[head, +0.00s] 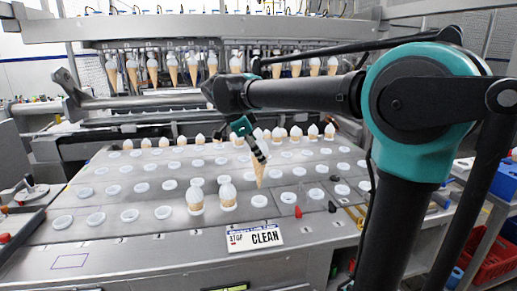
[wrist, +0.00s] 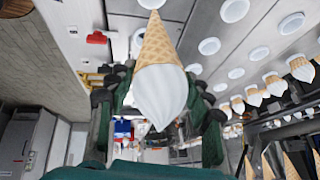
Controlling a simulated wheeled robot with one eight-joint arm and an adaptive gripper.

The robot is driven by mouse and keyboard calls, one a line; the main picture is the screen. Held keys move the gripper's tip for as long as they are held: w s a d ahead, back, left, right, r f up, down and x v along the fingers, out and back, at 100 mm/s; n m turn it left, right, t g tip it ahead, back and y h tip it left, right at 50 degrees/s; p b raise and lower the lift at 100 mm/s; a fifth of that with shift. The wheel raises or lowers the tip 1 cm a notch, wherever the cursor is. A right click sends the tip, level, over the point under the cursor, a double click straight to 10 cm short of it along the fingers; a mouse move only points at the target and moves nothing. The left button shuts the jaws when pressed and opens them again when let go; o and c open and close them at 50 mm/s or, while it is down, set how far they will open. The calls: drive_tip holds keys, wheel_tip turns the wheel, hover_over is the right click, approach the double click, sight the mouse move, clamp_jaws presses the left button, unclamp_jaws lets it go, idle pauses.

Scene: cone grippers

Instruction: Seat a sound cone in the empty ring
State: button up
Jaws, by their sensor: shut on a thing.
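My gripper (head: 257,155) is shut on a waffle cone (head: 259,172) and holds it tip down over the front row of the tray. In the wrist view the held cone (wrist: 160,45) looks whole, with a white top between the fingers (wrist: 158,95). In the head view its tip is a little above an empty white ring (head: 259,201); I cannot tell whether it is exactly centred. In the wrist view the tip overlaps a ring (wrist: 152,3). Two filled cones, one at the left (head: 195,200) and one nearer (head: 228,196), stand upright just left of that ring.
Several other rings in the front rows are empty, such as one to the right (head: 289,198). A row of cones (head: 295,134) stands at the tray's back. Cones (head: 192,68) hang in the machine above. A red object (head: 298,212) and a CLEAN sign (head: 255,238) lie at the front.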

drive_tip(key=shift+f, duration=7.1)
drive_tip(key=o, duration=0.9)
drive_tip(key=v, duration=1.2)
drive_tip(key=shift+a, duration=0.1)
drive_tip(key=shift+s+f, duration=0.1)
